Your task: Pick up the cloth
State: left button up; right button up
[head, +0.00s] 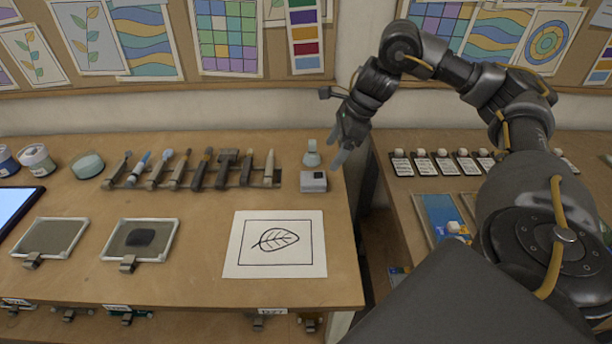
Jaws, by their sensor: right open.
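No item shows clearly as a cloth. A small grey block (313,184) with a lighter top sits near the table's right edge. My right gripper (339,147) is open and empty, pointing down above the table's right edge. It is just right of a small pale bottle (312,156) and above and right of the grey block. My left gripper is out of view.
A rack (188,184) of several brushes and tools stands behind the panes. A leaf drawing (276,244) lies front right. Jars (37,160) stand at the left. A gap separates this table from the right one, which holds labelled bottles (424,163).

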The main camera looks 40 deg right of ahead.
aim_at(315, 178)
jog(key=b+x, duration=0.1)
jog(key=x, duration=0.3)
jog(key=shift+w+f, duration=0.25)
jog(key=shift+f, duration=0.1)
jog(key=shift+w+f, duration=0.5)
jog(key=shift+s+a+r, duration=0.1)
jog(key=shift+s, duration=0.15)
jog(key=shift+s+a+b, duration=0.1)
jog(key=shift+s+b, duration=0.05)
jog(key=shift+b, duration=0.15)
jog(key=x, duration=0.5)
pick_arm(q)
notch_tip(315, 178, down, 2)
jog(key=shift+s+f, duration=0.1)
pick_arm(e)
jog(key=shift+c, duration=0.4)
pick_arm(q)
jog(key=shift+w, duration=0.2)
pick_arm(e)
jog(key=c, duration=1)
